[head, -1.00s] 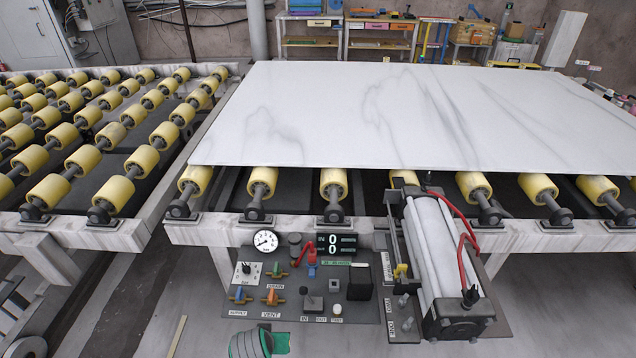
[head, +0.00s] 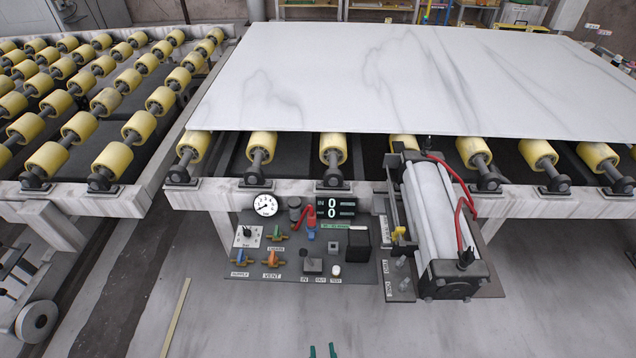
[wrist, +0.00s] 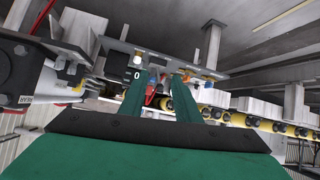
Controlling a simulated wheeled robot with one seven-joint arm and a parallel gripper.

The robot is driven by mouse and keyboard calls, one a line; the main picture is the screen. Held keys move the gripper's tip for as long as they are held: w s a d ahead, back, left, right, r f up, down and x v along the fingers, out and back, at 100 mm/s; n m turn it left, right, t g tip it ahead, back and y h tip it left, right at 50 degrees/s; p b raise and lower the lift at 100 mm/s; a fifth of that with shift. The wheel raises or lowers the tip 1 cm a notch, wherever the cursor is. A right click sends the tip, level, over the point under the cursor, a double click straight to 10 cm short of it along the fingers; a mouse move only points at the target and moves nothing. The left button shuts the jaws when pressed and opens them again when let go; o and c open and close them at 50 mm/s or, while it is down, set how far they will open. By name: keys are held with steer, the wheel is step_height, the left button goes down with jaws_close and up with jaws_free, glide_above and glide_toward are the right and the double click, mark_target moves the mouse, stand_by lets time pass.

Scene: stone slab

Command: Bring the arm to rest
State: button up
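My gripper (head: 322,351) shows only as two dark green fingertips at the bottom edge of the head view, in front of and below the control panel. In the wrist view my gripper (wrist: 160,80) has two green fingers standing apart. No object is held between them; the panel and rollers show behind the gap. The fingers look clear of the panel. The rest of my arm is out of the head view.
The control panel (head: 300,266) carries a gauge, valves and a display reading 0 and 0. A pneumatic cylinder (head: 433,215) juts out at its right. A marble slab (head: 400,85) lies on yellow rollers (head: 333,148). The floor (head: 250,320) in front is clear apart from a thin strip.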

steer(key=s+a+r+m+t, duration=0.1)
steer(key=s+r+t, duration=0.3)
steer(key=s+r, duration=1)
steer(key=shift+s+a+r+m+h, duration=0.15)
steer(key=shift+s+r+m+h, duration=0.2)
steer(key=shift+m, duration=0.25)
steer(key=shift+w, duration=0.15)
stand_by(0.6)
